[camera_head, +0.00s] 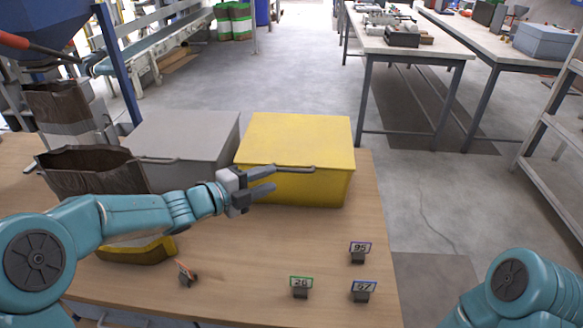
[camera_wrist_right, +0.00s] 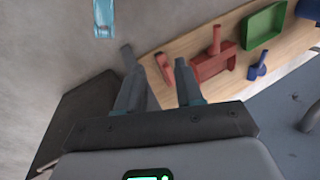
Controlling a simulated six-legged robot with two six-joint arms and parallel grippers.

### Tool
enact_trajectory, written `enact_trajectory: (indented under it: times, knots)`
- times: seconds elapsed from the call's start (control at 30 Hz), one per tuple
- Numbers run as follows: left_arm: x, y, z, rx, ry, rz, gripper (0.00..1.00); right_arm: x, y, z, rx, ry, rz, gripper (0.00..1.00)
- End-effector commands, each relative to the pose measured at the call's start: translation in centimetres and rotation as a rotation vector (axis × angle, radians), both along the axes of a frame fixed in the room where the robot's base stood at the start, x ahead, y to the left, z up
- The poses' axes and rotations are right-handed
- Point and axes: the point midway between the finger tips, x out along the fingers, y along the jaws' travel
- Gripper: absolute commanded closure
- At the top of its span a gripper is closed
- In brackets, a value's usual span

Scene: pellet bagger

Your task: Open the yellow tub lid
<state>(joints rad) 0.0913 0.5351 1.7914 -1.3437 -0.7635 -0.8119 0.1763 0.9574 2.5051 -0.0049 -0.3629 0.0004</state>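The yellow tub (camera_head: 310,190) stands on the wooden table with its yellow lid (camera_head: 298,138) down flat. A dark bar handle (camera_head: 296,168) runs along the lid's front edge. My left gripper (camera_head: 274,180) is at the tub's front left, fingers pointing right, one above the other with a gap between them. The upper finger lies close to the handle's left end; I cannot tell whether it touches. My right gripper (camera_wrist_right: 155,60) shows only in the right wrist view, its fingers apart and nothing between them.
A grey lidded tub (camera_head: 185,135) stands left of the yellow one. A brown open sack (camera_head: 90,170) is beside my left arm. Small numbered tags (camera_head: 300,287) stand at the front. The right wrist view shows a bench with a red vise (camera_wrist_right: 213,65) and a green tray (camera_wrist_right: 264,27).

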Motion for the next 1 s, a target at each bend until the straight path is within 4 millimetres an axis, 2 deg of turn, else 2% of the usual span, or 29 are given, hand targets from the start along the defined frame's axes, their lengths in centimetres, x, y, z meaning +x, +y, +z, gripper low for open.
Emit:
enact_trajectory:
  times: [0.1,0.33,0.5,0.77,0.8,0.9,1.0]
  knots:
    - [2.0,-2.2,-0.4,0.001,0.001,-0.004,0.63,0.0,0.0,0.4,0.000,0.000,0.000,0.64]
    - [5.0,-4.8,-1.0,0.000,0.000,-0.002,0.63,0.0,0.0,0.9,0.000,0.000,0.000,0.64]
    - [6.0,-5.6,-1.2,0.000,0.001,0.000,0.63,0.0,0.0,1.0,0.000,0.000,0.000,0.64]
    - [6.1,-5.7,-1.3,-0.001,0.001,0.000,0.63,0.0,0.0,0.9,0.000,0.000,0.000,0.64]
    - [6.1,-5.7,-1.3,-0.001,0.001,0.000,0.70,0.0,0.0,0.9,0.000,0.000,0.000,0.64]
    - [6.1,-5.7,-1.3,-0.001,0.001,0.000,1.00,0.0,0.0,0.9,0.000,0.000,0.000,0.64]
    - [6.1,-5.7,-1.3,0.000,0.001,0.001,1.00,0.0,0.0,0.9,0.000,0.000,0.000,0.64]
